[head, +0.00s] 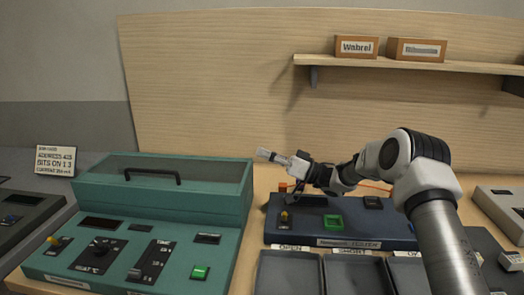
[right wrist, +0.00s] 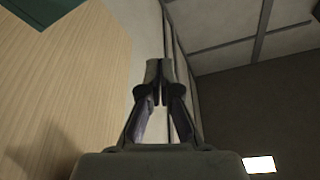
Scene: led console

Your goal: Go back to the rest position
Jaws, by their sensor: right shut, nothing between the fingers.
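My right gripper (head: 279,158) is in the middle of the head view, held in the air above the dark blue console (head: 290,237). Its arm comes in from the lower right, and the gripper points left. In the right wrist view its two fingers (right wrist: 154,72) meet at the tips with nothing between them. Beyond them I see wood panel, wall and ceiling. My left gripper is not in view. The teal console (head: 150,190), with a handled lid, stands to the left of the gripper, apart from it.
The blue console has a green button (head: 333,221) and a yellow-tipped switch (head: 284,216). Dark trays (head: 290,275) sit in front of it. A shelf (head: 410,64) with two labelled boxes is on the back panel (head: 200,80). A paper sign (head: 55,161) stands at the left.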

